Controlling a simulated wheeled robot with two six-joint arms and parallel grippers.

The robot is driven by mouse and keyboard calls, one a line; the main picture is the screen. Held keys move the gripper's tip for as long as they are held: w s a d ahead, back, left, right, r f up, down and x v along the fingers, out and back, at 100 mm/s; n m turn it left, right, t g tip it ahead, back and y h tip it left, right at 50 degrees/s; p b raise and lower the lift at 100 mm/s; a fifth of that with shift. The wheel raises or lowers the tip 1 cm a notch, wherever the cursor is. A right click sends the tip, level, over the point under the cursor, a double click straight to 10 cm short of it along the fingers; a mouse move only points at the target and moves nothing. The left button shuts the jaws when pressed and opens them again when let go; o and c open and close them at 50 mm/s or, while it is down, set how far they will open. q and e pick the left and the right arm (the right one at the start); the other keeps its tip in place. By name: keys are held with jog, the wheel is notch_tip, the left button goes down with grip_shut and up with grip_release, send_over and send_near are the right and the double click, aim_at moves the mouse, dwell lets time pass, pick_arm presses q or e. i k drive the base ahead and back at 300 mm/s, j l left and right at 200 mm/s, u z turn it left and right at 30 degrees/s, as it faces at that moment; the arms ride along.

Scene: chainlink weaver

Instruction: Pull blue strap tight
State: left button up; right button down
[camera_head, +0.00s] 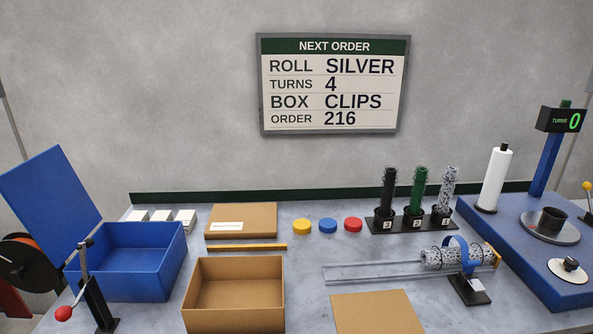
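The blue strap (472,262) is a short loop around a silver chain-link roll (440,258). It rises at the top left into a rounded bow that seems to stand off the mesh; I cannot tell how closely it sits elsewhere. The roll lies on its side at the right end of a clear trough (375,272). A black stand with a small pale label (470,290) is below the strap. Neither of my grippers is in the head view.
An open blue box (125,270), an open cardboard box (232,305) and a flat cardboard piece (377,313) occupy the table. Upright rolls in a black rack (412,222) stand behind the trough. A blue machine bed (520,262) is at the right. A red-knobbed lever (85,285) stands front left.

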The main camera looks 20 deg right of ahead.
aim_at(471, 264)
jog(key=z, duration=1.6)
